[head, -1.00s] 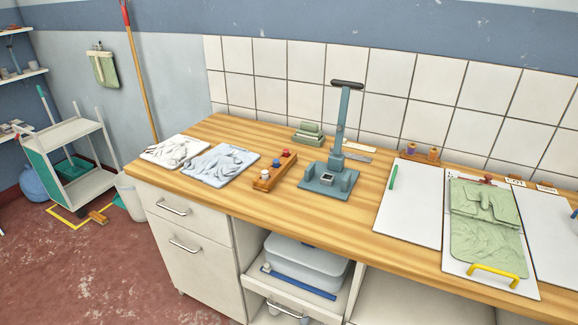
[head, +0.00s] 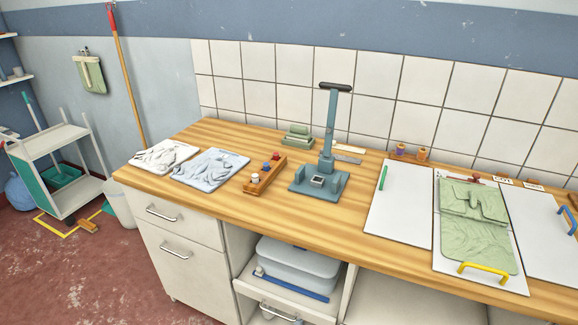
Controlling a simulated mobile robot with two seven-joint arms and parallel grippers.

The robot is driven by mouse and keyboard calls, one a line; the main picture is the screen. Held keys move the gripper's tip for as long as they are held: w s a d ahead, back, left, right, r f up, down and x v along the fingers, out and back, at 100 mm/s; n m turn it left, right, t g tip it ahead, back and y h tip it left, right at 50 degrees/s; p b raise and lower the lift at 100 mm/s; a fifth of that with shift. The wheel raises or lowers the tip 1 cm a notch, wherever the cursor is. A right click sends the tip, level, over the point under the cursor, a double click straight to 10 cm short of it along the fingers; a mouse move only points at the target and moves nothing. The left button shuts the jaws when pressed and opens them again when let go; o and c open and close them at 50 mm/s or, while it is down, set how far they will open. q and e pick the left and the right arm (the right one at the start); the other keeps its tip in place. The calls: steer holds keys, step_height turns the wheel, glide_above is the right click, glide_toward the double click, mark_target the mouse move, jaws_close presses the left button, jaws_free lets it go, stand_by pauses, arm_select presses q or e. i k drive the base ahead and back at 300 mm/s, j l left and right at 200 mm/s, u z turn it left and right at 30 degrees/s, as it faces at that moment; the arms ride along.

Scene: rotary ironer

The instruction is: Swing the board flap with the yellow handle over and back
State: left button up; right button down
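The yellow handle (head: 484,270) is fixed at the front edge of a white board flap (head: 511,281). The flap lies flat on the wooden worktop at the right, between two other white panels. A green cloth (head: 475,240) lies on it, with a folded part toward the back. Neither of my grippers shows in the head view.
A left white panel (head: 398,212) carries a green stick. A right panel (head: 545,235) has a blue handle (head: 567,219). A blue-grey lever press (head: 322,178) stands mid-table. Cloths (head: 212,164) lie at the left. The worktop front strip (head: 300,222) is clear.

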mark_target(483, 275)
steer(key=z, duration=1.35)
steer(key=k+l, duration=0.05)
